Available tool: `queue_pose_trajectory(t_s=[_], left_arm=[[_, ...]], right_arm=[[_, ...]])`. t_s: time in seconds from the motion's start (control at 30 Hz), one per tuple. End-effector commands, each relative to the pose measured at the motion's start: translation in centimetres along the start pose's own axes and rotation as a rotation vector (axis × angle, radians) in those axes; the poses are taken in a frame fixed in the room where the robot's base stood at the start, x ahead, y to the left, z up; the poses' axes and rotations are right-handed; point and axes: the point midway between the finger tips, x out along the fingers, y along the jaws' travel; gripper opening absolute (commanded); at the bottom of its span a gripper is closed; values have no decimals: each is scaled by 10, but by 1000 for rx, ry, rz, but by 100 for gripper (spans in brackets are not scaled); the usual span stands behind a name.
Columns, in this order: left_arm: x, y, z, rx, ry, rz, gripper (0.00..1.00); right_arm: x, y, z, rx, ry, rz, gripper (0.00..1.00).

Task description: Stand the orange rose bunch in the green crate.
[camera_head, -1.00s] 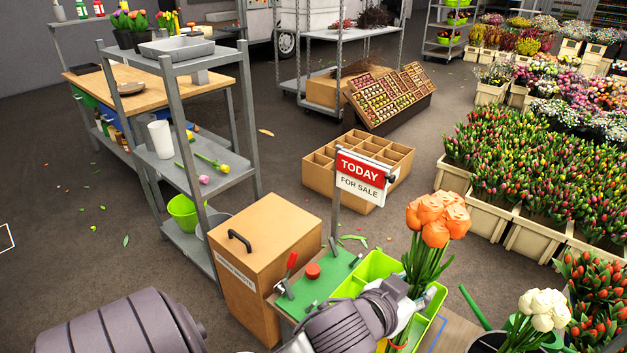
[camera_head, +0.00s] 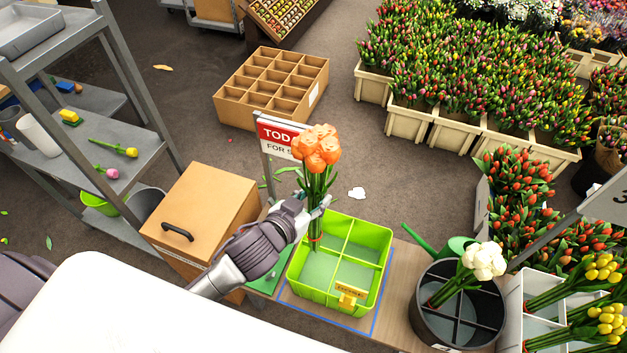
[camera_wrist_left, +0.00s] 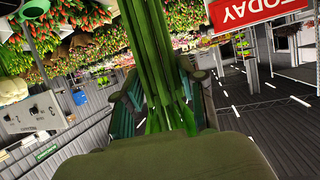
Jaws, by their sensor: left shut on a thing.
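The orange rose bunch (camera_head: 318,150) is upright, its blooms high and its green stems pointing down. My left gripper (camera_head: 320,207) is shut on its stems. In the left wrist view the stems (camera_wrist_left: 152,60) run between the fingers of the left gripper (camera_wrist_left: 155,100). The green crate (camera_head: 388,250) sits on the bench, divided into compartments. The stem ends, with a red band, show over the crate's far left compartment. I cannot tell whether they touch its floor. The other compartments look empty. A yellow tag is on the crate's front. My right gripper is out of view.
A red sale sign (camera_head: 278,136) stands just behind the bunch. A cardboard box (camera_head: 205,205) with a black handle is left of the crate. A dark round bucket (camera_head: 425,318) with white flowers and a green watering can (camera_head: 455,247) are to the right.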

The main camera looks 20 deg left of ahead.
Motion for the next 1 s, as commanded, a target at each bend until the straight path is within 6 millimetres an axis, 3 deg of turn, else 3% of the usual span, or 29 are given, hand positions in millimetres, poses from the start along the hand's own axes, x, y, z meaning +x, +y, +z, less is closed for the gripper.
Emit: queue_pose_trajectory(t_s=[0.03,0.23,0.8,1.0], left_arm=[[-7,3,-8,11,-8,25,0],[-12,13,7,23,-10,93,0],[-13,16,12,16,-8,104,0],[-4,16,33,18,-9,103,0]], right_arm=[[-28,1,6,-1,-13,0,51],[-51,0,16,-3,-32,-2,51],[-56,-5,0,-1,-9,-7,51],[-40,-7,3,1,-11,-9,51]])
